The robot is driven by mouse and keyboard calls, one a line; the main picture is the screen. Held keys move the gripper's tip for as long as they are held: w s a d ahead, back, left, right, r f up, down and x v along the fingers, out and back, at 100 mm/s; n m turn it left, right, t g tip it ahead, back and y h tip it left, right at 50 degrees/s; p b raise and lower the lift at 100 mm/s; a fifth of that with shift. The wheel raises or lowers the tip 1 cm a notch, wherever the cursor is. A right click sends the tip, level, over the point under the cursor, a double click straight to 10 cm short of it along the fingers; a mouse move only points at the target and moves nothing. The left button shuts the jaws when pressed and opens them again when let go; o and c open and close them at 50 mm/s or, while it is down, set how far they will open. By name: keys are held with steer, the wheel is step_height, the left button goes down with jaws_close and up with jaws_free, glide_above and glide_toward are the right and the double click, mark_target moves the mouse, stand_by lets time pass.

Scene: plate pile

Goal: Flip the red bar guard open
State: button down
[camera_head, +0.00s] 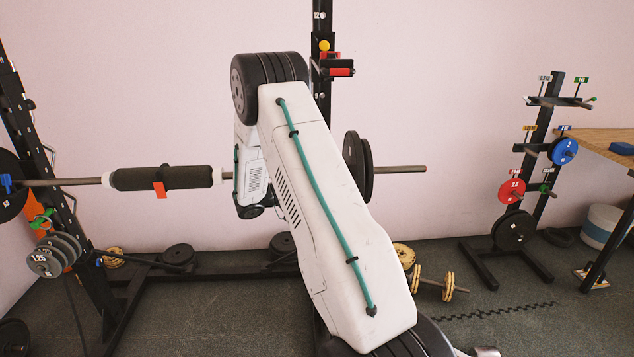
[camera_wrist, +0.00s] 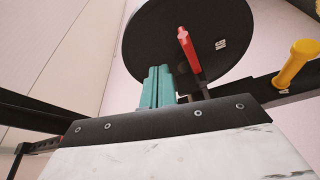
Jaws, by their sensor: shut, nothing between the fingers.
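In the wrist view a narrow red bar guard (camera_wrist: 188,48) stands up at a slight tilt in front of a black weight plate (camera_wrist: 150,35). My gripper (camera_wrist: 158,75) shows there as teal fingers closed together and empty. The fingertips appear just left of the red bar's lower part; I cannot tell whether they touch it. In the head view my white arm hides the gripper. A red part (camera_head: 340,72) sits on the black rack post (camera_head: 322,20) behind the arm, below a yellow knob (camera_head: 324,45). Whether it is the same guard is unclear.
A barbell (camera_head: 400,169) runs across behind my arm, with a black sleeve pad (camera_head: 160,178) at left. A yellow peg (camera_wrist: 297,63) juts out at right in the wrist view. A plate tree (camera_head: 540,140) and wooden table (camera_head: 610,145) stand at right. Dumbbells and plates lie on the floor.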

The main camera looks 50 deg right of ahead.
steer(key=v, duration=0.7)
stand_by(0.4)
